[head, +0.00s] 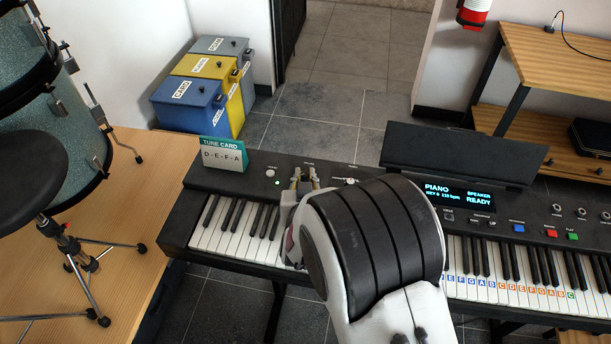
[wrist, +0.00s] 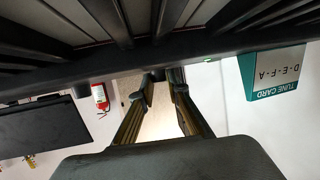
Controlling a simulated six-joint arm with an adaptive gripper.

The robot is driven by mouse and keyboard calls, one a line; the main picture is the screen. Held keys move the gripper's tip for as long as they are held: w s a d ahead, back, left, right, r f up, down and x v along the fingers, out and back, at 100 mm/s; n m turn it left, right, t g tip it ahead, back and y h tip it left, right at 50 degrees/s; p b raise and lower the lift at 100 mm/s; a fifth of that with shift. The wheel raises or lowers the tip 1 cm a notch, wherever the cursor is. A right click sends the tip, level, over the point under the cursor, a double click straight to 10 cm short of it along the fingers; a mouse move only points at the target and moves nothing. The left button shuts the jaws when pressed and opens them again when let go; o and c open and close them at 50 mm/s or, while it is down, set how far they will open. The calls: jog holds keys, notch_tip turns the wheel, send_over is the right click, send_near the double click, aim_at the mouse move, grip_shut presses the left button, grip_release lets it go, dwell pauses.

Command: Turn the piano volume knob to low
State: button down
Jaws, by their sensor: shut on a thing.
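The piano (head: 235,180) is a black keyboard with a control panel along its back edge; its underside-up view fills the top of the wrist picture. My gripper (head: 305,180) reaches down to the left part of this panel, its two fingers closed on a small knob there. In the wrist view my gripper (wrist: 160,78) has its fingertips close together at the panel edge. The volume knob is mostly hidden between the fingertips, so its pointer and setting cannot be read. The piano's display (head: 458,194) reads PIANO and SPEAKER READY.
A tune card (head: 224,155) reading D-E-F-A stands left of my gripper on the panel. A small white control (head: 270,173) sits left of the fingers, another knob (head: 350,181) right. A black music stand (head: 460,155) rises behind the display. Coloured bins (head: 205,85) stand behind.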

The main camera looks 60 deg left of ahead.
jog(key=shift+s+a+m+t+h, duration=0.1)
jog(key=shift+m+t+h, duration=0.4)
jog(key=shift+m+t, duration=0.2)
jog(key=shift+s+a+m+t+h, duration=0.1)
jog(key=shift+m+t+h, duration=0.4)
jog(key=shift+m+t, duration=0.15)
jog(key=shift+m+h, duration=0.25)
jog(key=shift+h, duration=0.05)
jog(key=shift+s+a+m+t+h, duration=0.1)
jog(key=shift+m+t+h, duration=0.5)
jog(key=shift+m+h, duration=0.35)
jog(key=shift+s+a+m+t+h, duration=0.1)
jog(key=shift+m+t+h, duration=0.45)
jog(key=shift+m+h, duration=0.4)
jog(key=shift+w+a+r+m+t+h, duration=0.1)
jog(key=shift+a+m+t+h, duration=0.1)
jog(key=shift+m+h, duration=1.35)
jog(key=shift+w+a+m+t+h, duration=0.1)
jog(key=shift+m+t+h, duration=0.1)
jog(key=shift+m+h, duration=1.35)
jog(key=c, duration=2)
grip_release()
jog(key=shift+c, duration=0.2)
jog(key=shift+o, duration=0.4)
jog(key=shift+s, duration=0.1)
